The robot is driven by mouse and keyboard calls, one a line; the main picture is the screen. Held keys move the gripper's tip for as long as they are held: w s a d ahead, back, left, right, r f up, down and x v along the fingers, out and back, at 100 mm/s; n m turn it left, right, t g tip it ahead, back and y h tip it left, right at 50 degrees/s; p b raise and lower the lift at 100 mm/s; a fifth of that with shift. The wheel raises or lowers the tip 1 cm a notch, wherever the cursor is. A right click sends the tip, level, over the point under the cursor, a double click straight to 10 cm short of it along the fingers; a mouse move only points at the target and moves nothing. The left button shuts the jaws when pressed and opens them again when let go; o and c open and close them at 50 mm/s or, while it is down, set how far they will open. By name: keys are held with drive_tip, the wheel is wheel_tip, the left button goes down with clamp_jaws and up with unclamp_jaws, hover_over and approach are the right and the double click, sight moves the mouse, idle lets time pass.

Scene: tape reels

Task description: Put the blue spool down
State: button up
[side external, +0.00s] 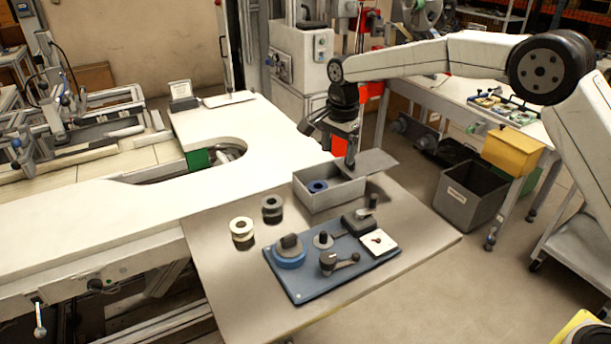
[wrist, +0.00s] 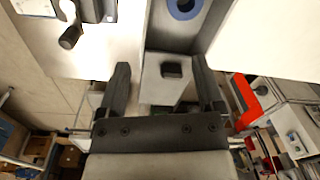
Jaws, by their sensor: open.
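A blue spool (side external: 317,186) lies inside the open-topped grey box (side external: 337,197). It also shows at the top of the wrist view (wrist: 184,6). My gripper (side external: 350,163) is over the back right end of the box, beside the spool and not around it. In the wrist view its two fingers (wrist: 161,68) are apart. A dark knob on a light grey lid-like plate (wrist: 166,91) shows between them, and no spool is held. Another blue reel (side external: 290,261) with a dark hub sits on the blue board (side external: 320,289).
A cream-and-black spool (side external: 242,233) and a grey-and-black spool (side external: 272,208) stand left of the board. The board carries a crank, posts and a white square (side external: 379,242). The flat grey plate (side external: 372,162) projects right of the box. The table's front left is clear.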

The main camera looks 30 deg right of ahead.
drive_tip(key=s+d+f+n, duration=0.2)
drive_tip(key=s+n, duration=0.2)
drive_tip(key=s, duration=0.5)
drive_tip(key=s+d+f+n+t, duration=0.1)
drive_tip(key=s+n, duration=0.4)
drive_tip(key=s, duration=0.5)
drive_tip(key=s+d+f+n+t, duration=0.1)
drive_tip(key=s+d+f+n, duration=0.2)
drive_tip(key=s, duration=0.7)
drive_tip(key=shift+s+d+f+n, duration=0.2)
drive_tip(key=shift+d+n, duration=0.65)
drive_tip(key=shift+n, duration=0.35)
drive_tip(key=shift+w, duration=0.1)
